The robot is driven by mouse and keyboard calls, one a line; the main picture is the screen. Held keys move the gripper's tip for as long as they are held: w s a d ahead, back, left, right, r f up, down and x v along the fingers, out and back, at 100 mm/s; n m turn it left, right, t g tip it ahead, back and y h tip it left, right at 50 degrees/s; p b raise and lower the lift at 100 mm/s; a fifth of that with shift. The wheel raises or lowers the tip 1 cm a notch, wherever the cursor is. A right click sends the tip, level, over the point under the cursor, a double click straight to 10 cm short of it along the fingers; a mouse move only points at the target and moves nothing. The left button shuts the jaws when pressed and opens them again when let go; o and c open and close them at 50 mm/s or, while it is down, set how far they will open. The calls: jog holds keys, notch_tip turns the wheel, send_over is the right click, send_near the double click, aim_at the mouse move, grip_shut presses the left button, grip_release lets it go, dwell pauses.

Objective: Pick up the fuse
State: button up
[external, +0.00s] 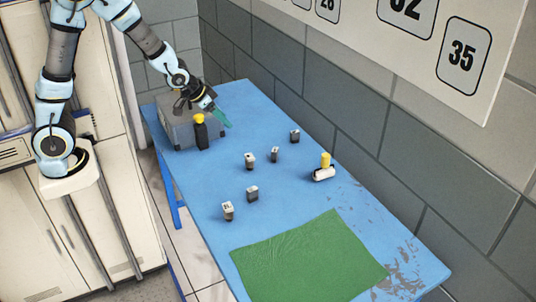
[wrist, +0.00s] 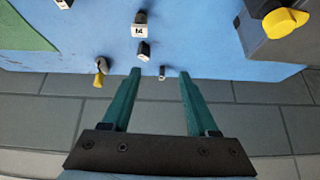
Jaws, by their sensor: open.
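A small white cylinder (external: 323,174) with a dark end, which looks most like the fuse, lies on the blue table near the wall side. A yellow piece (external: 325,160) stands right by it; I cannot tell whether they touch. In the wrist view, the small grey shape (wrist: 101,64) with a yellow part (wrist: 97,81) appears to be this pair, left of my fingers. My gripper (external: 217,113) is open with green fingers, empty, above the table's far end by the grey box. The fingers also show in the wrist view (wrist: 159,74), spread apart.
Several small dark blocks with white faces stand mid-table, one (external: 249,160) near the centre. A green mat (external: 308,258) covers the near end. A brick wall (external: 340,105) borders the table.

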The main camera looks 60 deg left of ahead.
aim_at(292, 132)
jog(key=w+a+f+t+b, duration=0.1)
jog(key=w+f+t+b, duration=0.1)
jog(key=w+f+b, duration=0.2)
jog(key=w+f+t+h+b, duration=0.1)
jog(key=w+f+b, duration=0.3)
jog(key=w, duration=0.4)
jog(key=w+a+f+m+t+b, duration=0.1)
jog(key=w+f+t+b, duration=0.2)
jog(key=w+f, duration=0.2)
jog(key=shift+w+a+f+t+b, duration=0.1)
jog(key=shift+w+a+t+b, duration=0.1)
jog(key=shift+w, duration=0.25)
jog(key=shift+w+a+f+t+b, duration=0.1)
jog(key=shift+w+a+b, duration=0.1)
jog(key=shift+w, duration=0.25)
jog(key=shift+w+d+h, duration=0.1)
jog(key=shift+w+h, duration=0.2)
jog(key=shift+w, duration=0.05)
jog(key=p+x, duration=0.3)
jog(key=x, duration=0.7)
jog(key=shift+w+r, duration=0.1)
jog(key=shift+w, duration=0.05)
jog(key=shift+c, duration=0.2)
grip_shut()
